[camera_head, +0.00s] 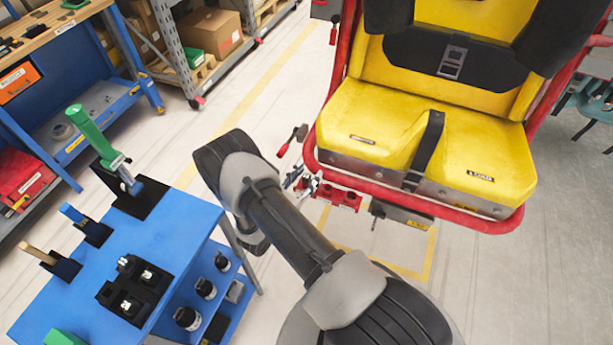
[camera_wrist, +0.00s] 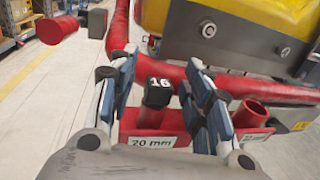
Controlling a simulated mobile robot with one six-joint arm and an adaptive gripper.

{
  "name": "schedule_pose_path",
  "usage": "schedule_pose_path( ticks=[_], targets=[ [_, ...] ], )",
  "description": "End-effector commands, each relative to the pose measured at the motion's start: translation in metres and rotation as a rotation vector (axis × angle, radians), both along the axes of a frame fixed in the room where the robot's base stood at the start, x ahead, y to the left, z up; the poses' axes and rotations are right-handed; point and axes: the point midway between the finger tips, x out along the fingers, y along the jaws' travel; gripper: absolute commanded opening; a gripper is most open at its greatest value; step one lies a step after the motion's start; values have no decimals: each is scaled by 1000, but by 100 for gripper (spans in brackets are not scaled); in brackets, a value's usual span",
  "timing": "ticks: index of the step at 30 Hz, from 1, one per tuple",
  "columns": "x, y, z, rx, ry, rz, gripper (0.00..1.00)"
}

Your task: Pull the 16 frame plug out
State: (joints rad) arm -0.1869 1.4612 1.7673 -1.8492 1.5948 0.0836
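The 16 frame plug (camera_wrist: 158,93) has a black square head marked "16" and stands in a red holder (camera_wrist: 125,125) on the seat's red frame. In the wrist view my gripper (camera_wrist: 165,100) is open, one blue-padded finger on each side of the plug, with gaps between. The plug's lower part shows red; how deep it sits is hidden. In the head view my gripper (camera_head: 300,182) is at the front left of the yellow seat, largely hidden by my arm. The red holder (camera_head: 340,197) shows just right of it.
A red-handled lever (camera_wrist: 57,29) sticks out at upper left. The yellow seat (camera_head: 375,135) is close by. A blue tool cart (camera_head: 190,215) stands left; floor lies between.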

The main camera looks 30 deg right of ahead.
Motion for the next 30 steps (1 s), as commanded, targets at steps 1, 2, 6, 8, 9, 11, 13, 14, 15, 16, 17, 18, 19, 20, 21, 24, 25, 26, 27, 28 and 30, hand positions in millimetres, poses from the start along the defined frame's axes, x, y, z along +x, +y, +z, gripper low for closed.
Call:
schedule_pose_path(
  ticks=[1, 2, 6, 8, 9, 11, 13, 14, 15, 16, 17, 18, 19, 20, 21, 24, 25, 26, 27, 28, 30],
  targets=[
    [0, 0, 0, 0, 0, 0, 40],
    [0, 0, 0, 0, 0, 0, 38],
    [0, 0, 0, 0, 0, 0, 29],
    [0, 0, 0, 0, 0, 0, 25],
    [0, 0, 0, 0, 0, 0, 22],
    [0, 0, 0, 0, 0, 0, 18],
    [0, 0, 0, 0, 0, 0, 13],
    [0, 0, 0, 0, 0, 0, 11],
    [0, 0, 0, 0, 0, 0, 9],
    [0, 0, 0, 0, 0, 0, 7],
    [0, 0, 0, 0, 0, 0, 5],
    [0, 0, 0, 0, 0, 0, 2],
    [0, 0, 0, 0, 0, 0, 0],
    [0, 0, 0, 0, 0, 0, 25],
    [0, 0, 0, 0, 0, 0, 27],
    [0, 0, 0, 0, 0, 0, 34],
    [0, 0, 0, 0, 0, 0, 36],
    [0, 0, 0, 0, 0, 0, 38],
    [0, 0, 0, 0, 0, 0, 41],
    [0, 0, 0, 0, 0, 0, 43],
    [0, 0, 0, 0, 0, 0, 46]
  ],
)
